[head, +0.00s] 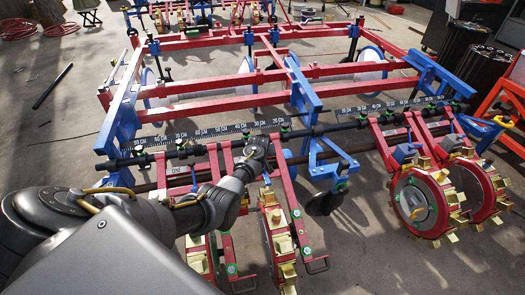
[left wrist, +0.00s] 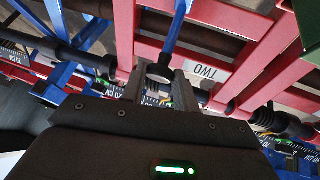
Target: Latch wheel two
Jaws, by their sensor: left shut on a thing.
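The second wheel from the left (head: 279,238) is a punch wheel with pale yellow blocks around its rim, hanging from red arms below the black bar. A white label reading TWO (left wrist: 206,72) is upside down on its red frame in the left wrist view. My left gripper (head: 257,147) is at the top of these arms, close to the bar. In the left wrist view my left gripper (left wrist: 158,78) is shut on a dark rounded handle end (left wrist: 160,71), with a blue rod (left wrist: 176,32) running up from it. The fingers partly hide the handle. My right gripper is not in view.
The leftmost wheel (head: 197,257) hangs close beside wheel two. A black bar with a centimetre scale (head: 215,131) crosses behind my gripper. A blue bracket with a dark disc (head: 324,201) stands to the right, then two more punch wheels (head: 420,204). Front floor right of centre is clear.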

